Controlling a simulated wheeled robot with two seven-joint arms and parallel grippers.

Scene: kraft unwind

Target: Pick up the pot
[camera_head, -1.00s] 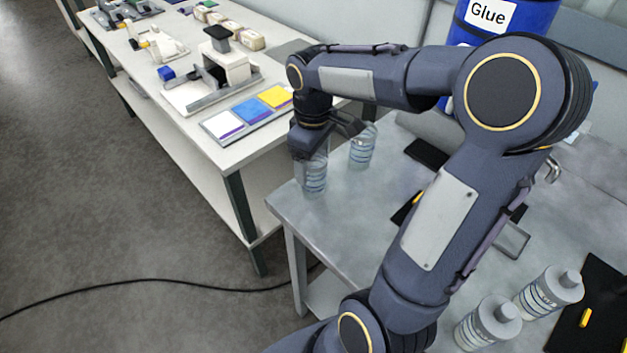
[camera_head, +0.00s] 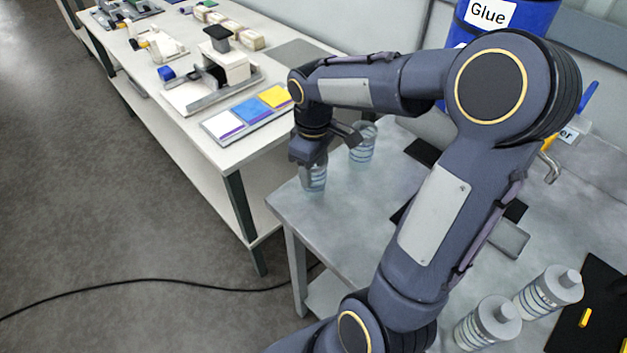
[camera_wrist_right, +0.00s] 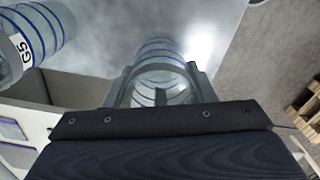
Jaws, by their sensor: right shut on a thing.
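A clear pot with dark blue rings (camera_head: 313,178) stands near the left corner of the grey table (camera_head: 345,215). My right gripper (camera_head: 309,162) comes down over it from above and is shut on it, hiding its upper part. The right wrist view shows the same ringed pot (camera_wrist_right: 160,52) between the two fingers (camera_wrist_right: 160,85). A second clear ringed pot (camera_head: 362,146) stands just behind and to the right, apart from the gripper. In the right wrist view this second pot (camera_wrist_right: 38,32) bears a label that seems to read G5. My left gripper is not in view.
Two grey-capped bottles (camera_head: 488,325) (camera_head: 548,290) stand at the table's front right, beside a black mat (camera_head: 600,305). A blue Glue drum (camera_head: 520,18) stands behind. A white bench (camera_head: 190,120) with trays runs along the left. A black cable (camera_head: 150,284) crosses the floor.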

